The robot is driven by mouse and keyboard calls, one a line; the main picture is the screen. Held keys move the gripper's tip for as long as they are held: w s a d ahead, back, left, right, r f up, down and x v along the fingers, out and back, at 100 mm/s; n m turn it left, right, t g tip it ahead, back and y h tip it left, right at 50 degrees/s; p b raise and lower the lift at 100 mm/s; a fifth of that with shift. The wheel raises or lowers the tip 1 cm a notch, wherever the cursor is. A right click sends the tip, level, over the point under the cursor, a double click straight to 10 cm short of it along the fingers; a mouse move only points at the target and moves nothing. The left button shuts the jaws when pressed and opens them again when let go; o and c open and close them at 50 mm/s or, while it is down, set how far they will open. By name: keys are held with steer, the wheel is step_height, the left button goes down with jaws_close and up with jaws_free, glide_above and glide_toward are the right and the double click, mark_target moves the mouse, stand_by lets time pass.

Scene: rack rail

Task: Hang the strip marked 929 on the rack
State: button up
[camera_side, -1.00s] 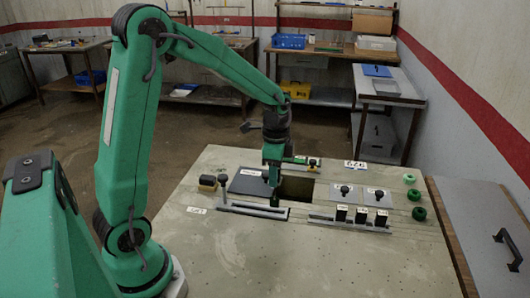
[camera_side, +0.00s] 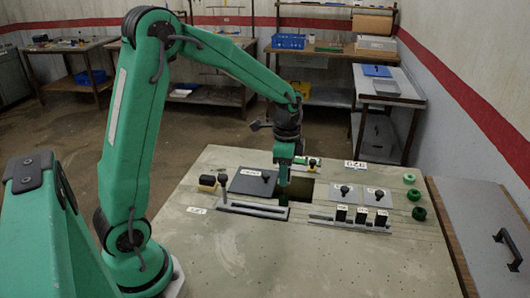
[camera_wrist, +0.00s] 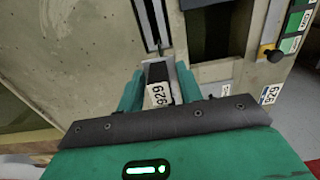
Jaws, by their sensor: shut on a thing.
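In the wrist view my gripper (camera_wrist: 160,88) is shut on a grey strip marked 929 (camera_wrist: 159,95), its white label facing the camera between the green fingers. In the side view my gripper (camera_side: 284,182) is over the left part of the dark square opening (camera_side: 300,190); the held strip is too small to make out there. A second 929 label (camera_side: 355,164) lies on the bench behind the opening and also shows in the wrist view (camera_wrist: 269,95). I cannot tell which fixture is the rack.
A slotted metal rail (camera_side: 250,209) lies in front of the opening. Several black labelled blocks (camera_side: 361,215) stand on a rail at right, near green rings (camera_side: 419,213). The front bench (camera_side: 300,255) is clear.

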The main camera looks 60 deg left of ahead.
steer(key=w+d, duration=0.7)
steer(key=d, duration=0.1)
steer(key=shift+w+r, duration=0.25)
steer(key=shift+r, duration=0.2)
steer(key=shift+f, duration=6.15)
steer(key=o, duration=0.9)
steer(key=shift+r, duration=0.1)
steer(key=shift+r, duration=3.4)
